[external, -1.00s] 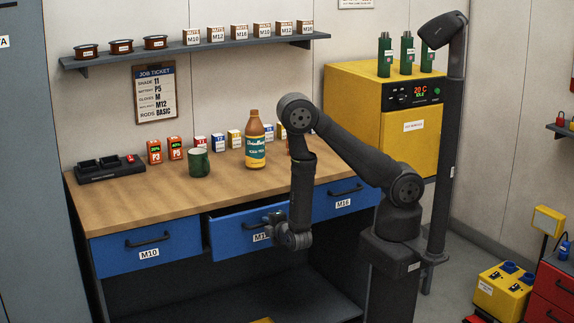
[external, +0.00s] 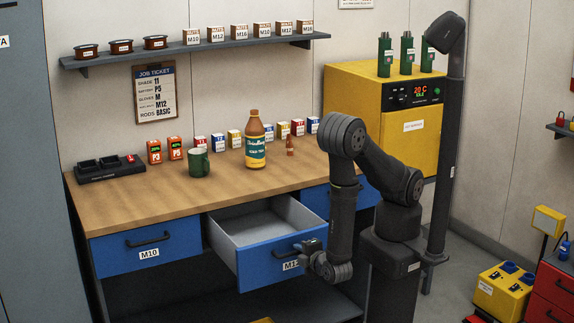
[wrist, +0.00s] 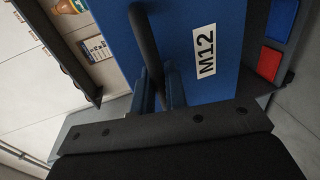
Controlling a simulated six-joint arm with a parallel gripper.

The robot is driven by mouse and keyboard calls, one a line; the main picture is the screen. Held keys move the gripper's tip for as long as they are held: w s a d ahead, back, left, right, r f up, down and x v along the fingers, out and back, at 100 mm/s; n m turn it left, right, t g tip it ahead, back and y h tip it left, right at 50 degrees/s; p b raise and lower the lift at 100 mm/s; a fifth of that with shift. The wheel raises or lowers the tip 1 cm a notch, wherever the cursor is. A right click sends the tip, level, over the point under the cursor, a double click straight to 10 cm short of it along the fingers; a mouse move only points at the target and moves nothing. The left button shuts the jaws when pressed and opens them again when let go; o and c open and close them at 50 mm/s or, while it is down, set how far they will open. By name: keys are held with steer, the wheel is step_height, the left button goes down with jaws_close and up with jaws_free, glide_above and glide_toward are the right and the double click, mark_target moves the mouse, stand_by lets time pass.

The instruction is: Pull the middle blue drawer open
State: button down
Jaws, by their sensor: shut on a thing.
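The middle blue drawer (external: 262,262), labelled M12 in the wrist view (wrist: 204,51), stands well out from the workbench. Its grey inside (external: 262,221) shows and looks empty. My gripper (external: 310,247) is at the right part of the drawer's front. In the wrist view my gripper (wrist: 165,88) has its fingers closed around the dark bar handle (wrist: 146,45). In the external view the handle is mostly hidden behind my gripper.
The blue drawer M10 (external: 120,247) on the left is shut. The right blue drawer (external: 318,197) is partly hidden by my arm. A brown bottle (external: 255,150), a green mug (external: 199,163) and small boxes stand on the wooden benchtop (external: 130,200).

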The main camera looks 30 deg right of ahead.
steer(key=shift+s, duration=0.7)
steer(key=c, duration=1.8)
jaws_free()
steer(key=v, duration=1.7)
steer(key=shift+s, duration=0.25)
